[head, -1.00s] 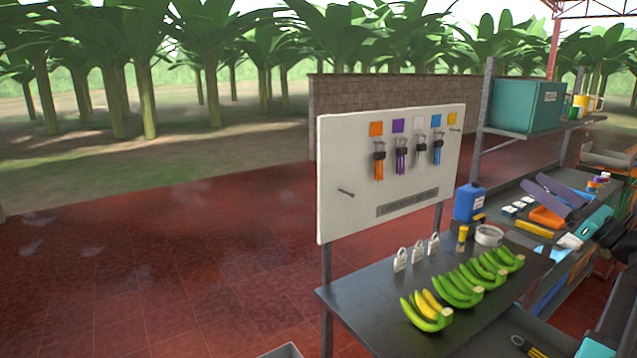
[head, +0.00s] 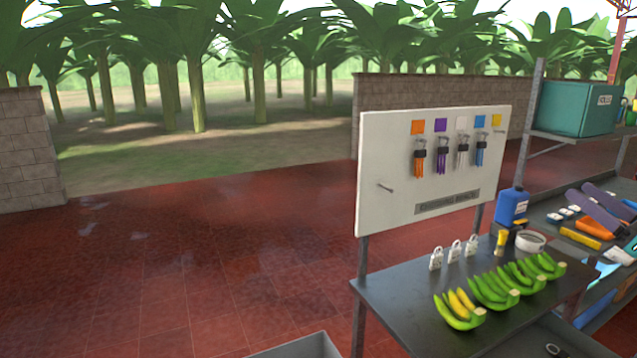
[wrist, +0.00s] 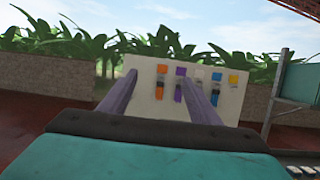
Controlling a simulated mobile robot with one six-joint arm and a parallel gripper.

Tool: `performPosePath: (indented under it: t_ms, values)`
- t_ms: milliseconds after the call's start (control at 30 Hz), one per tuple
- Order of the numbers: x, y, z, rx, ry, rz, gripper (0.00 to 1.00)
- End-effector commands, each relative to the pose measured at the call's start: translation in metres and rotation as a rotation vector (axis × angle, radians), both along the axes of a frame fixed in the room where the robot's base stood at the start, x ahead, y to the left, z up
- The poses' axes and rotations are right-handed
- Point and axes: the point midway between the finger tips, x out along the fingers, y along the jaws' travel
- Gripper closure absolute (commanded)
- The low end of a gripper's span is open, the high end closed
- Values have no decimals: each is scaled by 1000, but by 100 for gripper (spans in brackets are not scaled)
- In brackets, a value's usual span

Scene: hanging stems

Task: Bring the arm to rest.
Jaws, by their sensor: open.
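My gripper (head: 578,191) shows at the right edge of the head view, with two purple fingers and a teal body partly cut off by the frame. In the wrist view my gripper (wrist: 157,75) has its fingers spread apart, with nothing between them. The white board (wrist: 222,103) shows behind and between the fingers, at a distance. The rest of my arm is mostly outside the head view.
The white board (head: 385,150) carries several coloured tags and hanging ribbon bundles. Below it, a dark table (head: 400,290) holds green banana hands (head: 490,292), padlocks, a tape roll and a blue bottle (head: 511,207). A teal box (head: 575,108) sits on a shelf. Red floor at left is clear.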

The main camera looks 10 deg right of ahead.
Motion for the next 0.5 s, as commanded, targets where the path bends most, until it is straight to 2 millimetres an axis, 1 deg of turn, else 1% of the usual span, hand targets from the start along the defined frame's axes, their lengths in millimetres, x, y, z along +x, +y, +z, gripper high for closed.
performPosePath:
  t_ms: [167,333,467,500]
  values:
    - [18,12,-13,13,5,31,43]
    - [41,28,-32,32,16,72,43]
    - [66,47,-56,58,29,118,43]
    - [76,55,-67,69,35,136,43]
